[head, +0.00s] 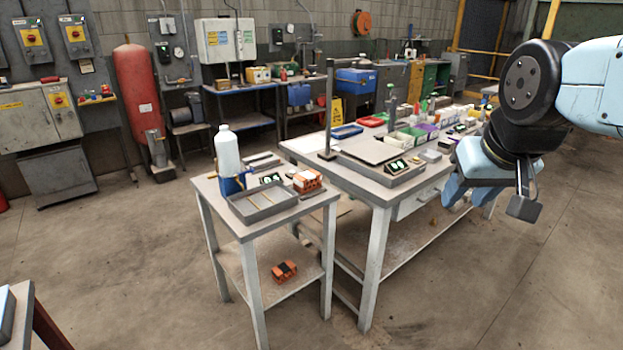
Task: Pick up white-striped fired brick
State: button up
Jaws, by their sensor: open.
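An orange hollow brick (307,182) with white on its top sits at the right back corner of the small table's top. It looks like the white-striped fired brick, though it is small in view. A second orange brick (285,271) with dark marking lies on the small table's lower shelf. My gripper (468,200) hangs at the right, fingers pointing down, open and with nothing visible between them. It is well to the right of both bricks, in front of the long workbench in the picture.
The small table (245,229) also holds a grey tray (264,212), a white bottle (228,152) and a blue holder (232,184). The long workbench (377,188) with a black post (330,105) stands close on its right. Floor in front is clear.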

aim_at(308, 181)
jog(key=i, duration=1.6)
jog(key=u, duration=0.05)
